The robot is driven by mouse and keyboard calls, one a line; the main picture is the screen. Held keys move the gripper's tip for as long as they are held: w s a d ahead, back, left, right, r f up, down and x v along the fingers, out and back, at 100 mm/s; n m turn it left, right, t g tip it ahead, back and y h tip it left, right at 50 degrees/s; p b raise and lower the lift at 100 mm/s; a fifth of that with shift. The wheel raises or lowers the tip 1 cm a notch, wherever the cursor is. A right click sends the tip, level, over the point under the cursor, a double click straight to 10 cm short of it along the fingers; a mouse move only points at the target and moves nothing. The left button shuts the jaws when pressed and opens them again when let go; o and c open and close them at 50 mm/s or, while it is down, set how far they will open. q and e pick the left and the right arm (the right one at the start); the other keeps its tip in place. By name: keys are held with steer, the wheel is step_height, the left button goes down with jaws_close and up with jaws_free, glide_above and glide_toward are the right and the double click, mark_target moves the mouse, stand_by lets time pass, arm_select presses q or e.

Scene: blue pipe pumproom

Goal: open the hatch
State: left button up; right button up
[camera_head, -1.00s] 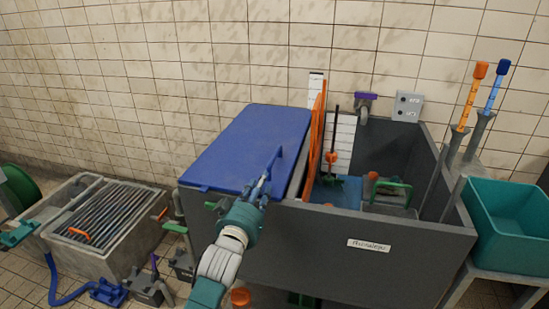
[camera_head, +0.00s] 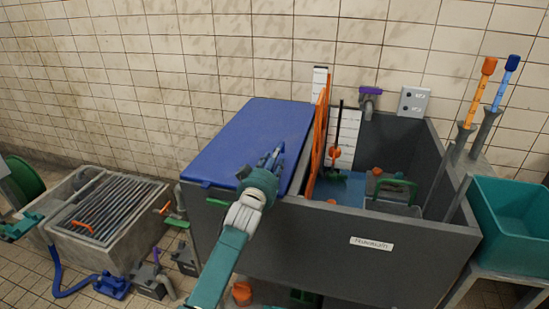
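The hatch (camera_head: 235,140) is a flat blue lid over the left part of a dark grey tank (camera_head: 330,250). It lies flat and looks closed.
An orange frame (camera_head: 318,135) stands upright just right of the lid. The tank's open right part holds a green-handled item (camera_head: 393,185). A teal bin (camera_head: 510,215) stands at the right, and a concrete trough (camera_head: 105,250) at the left.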

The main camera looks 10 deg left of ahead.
arm_select(q)
steer(key=shift+w, duration=0.2)
steer(key=shift+d, duration=0.1)
jaws_close()
steer(key=shift+r, duration=0.15)
